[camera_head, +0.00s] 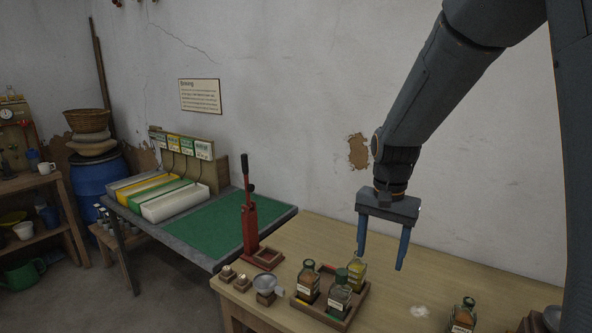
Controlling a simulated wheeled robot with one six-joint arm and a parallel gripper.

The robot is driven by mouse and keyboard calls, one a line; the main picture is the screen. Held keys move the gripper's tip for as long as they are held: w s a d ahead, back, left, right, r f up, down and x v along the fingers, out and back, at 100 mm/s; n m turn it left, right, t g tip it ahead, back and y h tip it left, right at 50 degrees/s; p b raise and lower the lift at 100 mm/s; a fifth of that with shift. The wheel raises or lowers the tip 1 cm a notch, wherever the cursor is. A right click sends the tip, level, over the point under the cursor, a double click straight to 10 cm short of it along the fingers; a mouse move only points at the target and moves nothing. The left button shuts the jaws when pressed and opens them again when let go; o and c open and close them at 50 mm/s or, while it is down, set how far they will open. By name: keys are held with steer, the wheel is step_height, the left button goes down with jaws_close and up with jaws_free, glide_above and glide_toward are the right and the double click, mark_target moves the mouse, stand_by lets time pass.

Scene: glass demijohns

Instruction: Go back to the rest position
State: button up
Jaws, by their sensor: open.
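My gripper (381,262) hangs from my arm at the right of the head view, pointing down. Its two blue fingers are apart with nothing between them. It is above the wooden table (437,277), to the right of and higher than a small wooden tray (325,318). The tray holds small labelled bottles: one with reddish contents (308,283), one dark green (339,296) and one yellowish (356,274). Another reddish bottle (463,316) stands alone at the lower right.
A red lever press (250,228) stands at the table's left end, near a small funnel-like piece (265,283). A bench with a green mat (215,228) and coloured bins (175,203) adjoins at left. A blue barrel (97,174) stands further left. The wall (290,130) is close behind.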

steer(key=s+f+n+t+b, duration=0.1)
steer(key=s+f+n+b, duration=0.5)
steer(key=s+f+b, duration=0.3)
steer(key=s+f, duration=0.3)
steer(key=f, duration=0.2)
steer(key=shift+s+f+n+b, duration=0.3)
steer(key=shift+s+f, duration=0.05)
steer(key=shift+f, duration=0.05)
